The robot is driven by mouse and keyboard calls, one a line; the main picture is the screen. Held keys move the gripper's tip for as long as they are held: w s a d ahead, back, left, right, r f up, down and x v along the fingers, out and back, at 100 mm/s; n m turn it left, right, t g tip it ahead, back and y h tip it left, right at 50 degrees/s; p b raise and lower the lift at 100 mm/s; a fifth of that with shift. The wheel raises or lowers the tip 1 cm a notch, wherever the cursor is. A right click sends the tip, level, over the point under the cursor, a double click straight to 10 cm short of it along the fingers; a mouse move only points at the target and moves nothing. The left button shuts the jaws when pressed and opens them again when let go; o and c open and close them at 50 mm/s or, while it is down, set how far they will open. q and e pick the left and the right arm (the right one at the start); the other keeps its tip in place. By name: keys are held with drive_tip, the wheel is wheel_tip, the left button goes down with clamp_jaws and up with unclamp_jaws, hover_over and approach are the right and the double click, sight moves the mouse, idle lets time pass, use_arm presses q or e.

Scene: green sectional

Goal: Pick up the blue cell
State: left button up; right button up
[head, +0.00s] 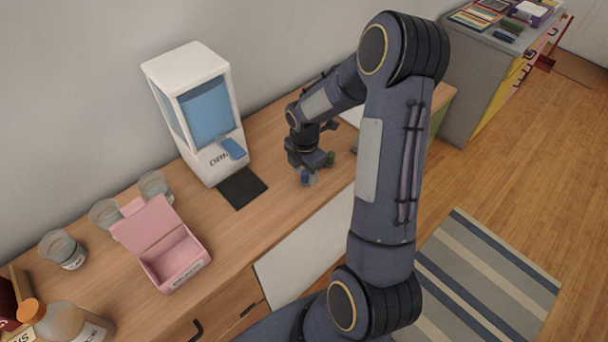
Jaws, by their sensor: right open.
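A small blue object (305,179), which looks like the blue cell, stands on the wooden counter (270,205) right at the fingertips of my right gripper. It is partly hidden by the gripper. My right gripper (312,170) points down over the counter, open, close around or beside the blue cell; I cannot tell whether it touches. My left gripper is not in view.
A white dispenser (184,62) with a blue panel stands left of the gripper, a black mat (241,188) before it. An open pink box (146,222), glass jars (62,248) and a bottle (66,323) stand further left. Counter between mat and gripper is clear.

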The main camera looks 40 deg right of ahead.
drive_tip(key=shift+f, duration=0.9)
drive_tip(key=shift+c, duration=0.2)
clamp_jaws()
drive_tip(key=shift+r, duration=0.2)
